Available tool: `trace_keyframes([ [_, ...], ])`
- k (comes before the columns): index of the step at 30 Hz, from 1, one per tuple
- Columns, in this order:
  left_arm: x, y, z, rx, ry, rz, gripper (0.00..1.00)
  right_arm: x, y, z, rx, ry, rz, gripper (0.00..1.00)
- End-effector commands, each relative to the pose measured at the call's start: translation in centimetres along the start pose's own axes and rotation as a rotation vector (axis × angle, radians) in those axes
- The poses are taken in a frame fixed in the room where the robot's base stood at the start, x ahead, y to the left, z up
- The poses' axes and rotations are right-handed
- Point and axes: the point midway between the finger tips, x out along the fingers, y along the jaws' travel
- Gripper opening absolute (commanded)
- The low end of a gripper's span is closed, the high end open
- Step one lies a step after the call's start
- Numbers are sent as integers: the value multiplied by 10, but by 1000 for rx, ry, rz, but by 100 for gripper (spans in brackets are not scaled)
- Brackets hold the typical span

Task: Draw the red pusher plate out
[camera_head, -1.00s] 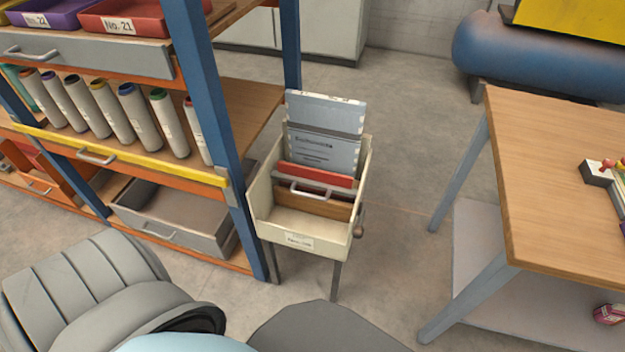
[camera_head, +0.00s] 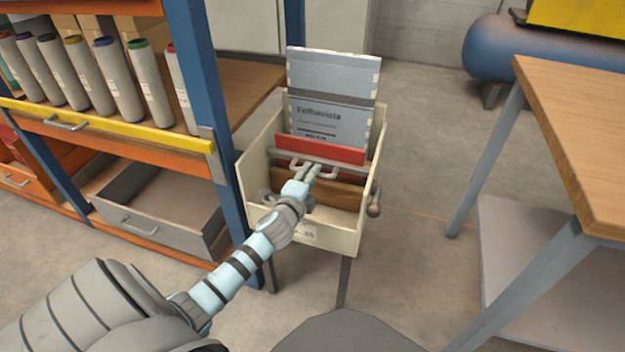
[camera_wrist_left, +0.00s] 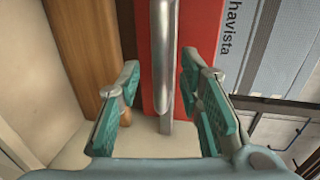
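The red pusher plate (camera_head: 340,152) stands upright inside a cream box on legs, in front of the grey packs. It also shows in the wrist view (camera_wrist_left: 203,45). A grey metal handle (camera_wrist_left: 165,50) runs along its near side. My left gripper (camera_head: 312,174) reaches down into the box at the handle. In the wrist view my left gripper (camera_wrist_left: 160,80) is open, with one teal finger on each side of the handle bar. A gap shows between the bar and each finger. My right gripper is in neither view.
The cream box (camera_head: 341,238) has a brown wooden board (camera_wrist_left: 75,40) inside and a knob (camera_head: 374,209) on its right side. Grey printed packs (camera_head: 333,75) stand behind the plate. A shelf post (camera_head: 205,95) is close at left; a wooden table (camera_head: 580,130) stands right.

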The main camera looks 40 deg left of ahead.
Motion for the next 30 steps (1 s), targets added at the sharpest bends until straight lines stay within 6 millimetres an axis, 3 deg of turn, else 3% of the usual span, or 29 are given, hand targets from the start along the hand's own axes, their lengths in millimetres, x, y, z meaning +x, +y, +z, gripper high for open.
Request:
trace_keyframes([
  [6, 26, 1, 0, -2, 0, 1, 33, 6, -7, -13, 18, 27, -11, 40],
  [14, 27, 0, 0, -1, 1, 1, 33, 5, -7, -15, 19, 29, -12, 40],
  [21, 27, 0, 0, -1, 1, 1, 0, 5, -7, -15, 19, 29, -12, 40],
  [30, 26, 0, -2, -2, 3, 2, 0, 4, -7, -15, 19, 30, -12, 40],
])
